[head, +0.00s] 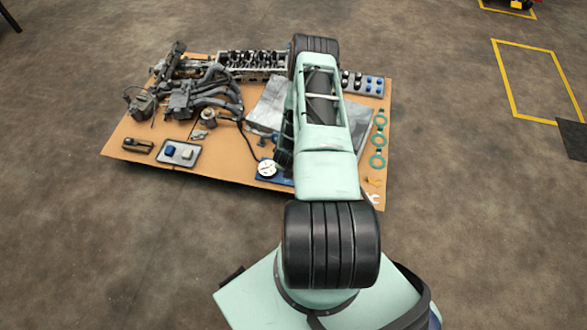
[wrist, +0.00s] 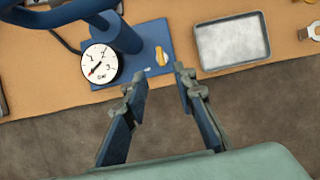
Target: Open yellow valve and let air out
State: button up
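The yellow valve (wrist: 161,56) is a small yellow piece with a pale part beside it on a blue base plate (wrist: 182,42). A blue cylinder (wrist: 122,36) stands on the same plate. It carries a white round pressure gauge (wrist: 99,63) with a red needle. In the head view, the gauge (head: 267,169) shows left of my arm, and I cannot make out the valve there. In the wrist view, my gripper (wrist: 158,80) is open and empty, its fingertips apart and in line with the plate's near edge. The valve appears beyond the gap, not between the fingers.
A shallow metal tray (wrist: 232,42) lies right of the plate. Cardboard (head: 232,170) on the floor holds engine parts (head: 205,90), a small tray of items (head: 178,153) and green rings (head: 378,140). Bare floor surrounds the cardboard.

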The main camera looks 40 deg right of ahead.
jog(key=shift+v, duration=1.05)
